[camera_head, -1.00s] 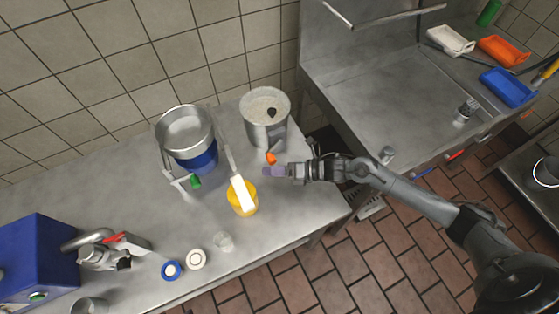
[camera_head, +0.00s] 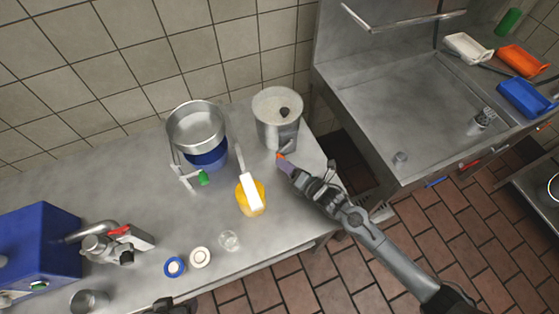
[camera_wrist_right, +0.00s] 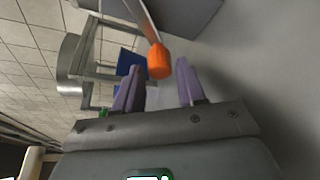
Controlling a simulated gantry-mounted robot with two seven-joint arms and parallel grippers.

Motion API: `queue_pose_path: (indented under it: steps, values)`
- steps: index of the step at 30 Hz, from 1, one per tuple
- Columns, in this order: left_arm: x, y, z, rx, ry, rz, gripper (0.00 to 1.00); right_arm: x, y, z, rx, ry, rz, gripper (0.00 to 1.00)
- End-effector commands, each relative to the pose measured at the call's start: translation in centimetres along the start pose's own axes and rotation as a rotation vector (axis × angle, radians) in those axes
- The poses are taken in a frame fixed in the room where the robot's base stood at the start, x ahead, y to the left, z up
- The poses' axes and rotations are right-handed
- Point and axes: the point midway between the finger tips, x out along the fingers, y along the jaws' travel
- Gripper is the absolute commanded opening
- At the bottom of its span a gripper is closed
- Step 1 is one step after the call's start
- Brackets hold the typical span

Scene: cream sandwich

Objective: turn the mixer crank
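A steel pot-shaped mixer (camera_head: 277,122) stands at the back right of the counter, with pale contents and a dark knob on top. Its crank ends in an orange knob (camera_head: 281,156), low on the near side; this orange knob (camera_wrist_right: 159,61) also shows in the right wrist view. My right gripper (camera_head: 285,164) is at the orange knob. In the wrist view its purple fingers (camera_wrist_right: 160,75) are open, one on either side of the knob's line, with a gap to each. The knob lies at or just beyond the fingertips. A dark part of my left arm shows at the bottom edge; its fingers are not clear.
A yellow container with a white handle (camera_head: 250,195), a small glass (camera_head: 229,240) and a blue machine (camera_head: 40,246) are on the counter. A sink (camera_head: 405,110) is at right.

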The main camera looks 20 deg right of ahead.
Motion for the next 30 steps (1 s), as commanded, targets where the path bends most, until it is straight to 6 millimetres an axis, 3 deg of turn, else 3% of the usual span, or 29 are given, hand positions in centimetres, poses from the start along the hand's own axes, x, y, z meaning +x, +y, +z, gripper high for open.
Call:
queue_pose_path:
  steps: [3,9,21,29,30]
  values:
    - [0.5,0.0,0.2,-0.001,0.0,0.001,0.71,1.8,0.0,0.0,0.001,-0.001,0.002,0.4]
    - [0.8,0.0,0.3,-0.001,0.0,0.0,0.71,3.5,0.0,0.0,0.0,0.0,0.001,0.4]
    - [0.9,-0.2,0.4,0.01,-0.002,-0.008,0.71,4.0,0.0,0.0,-0.001,0.001,0.001,0.4]
    - [0.9,-0.2,0.4,0.011,-0.002,-0.009,0.71,3.9,0.0,0.0,-0.001,0.001,0.001,0.0]
    - [0.9,-0.2,0.4,0.01,-0.002,-0.009,0.71,3.9,0.0,0.0,-0.001,0.001,0.001,0.0]
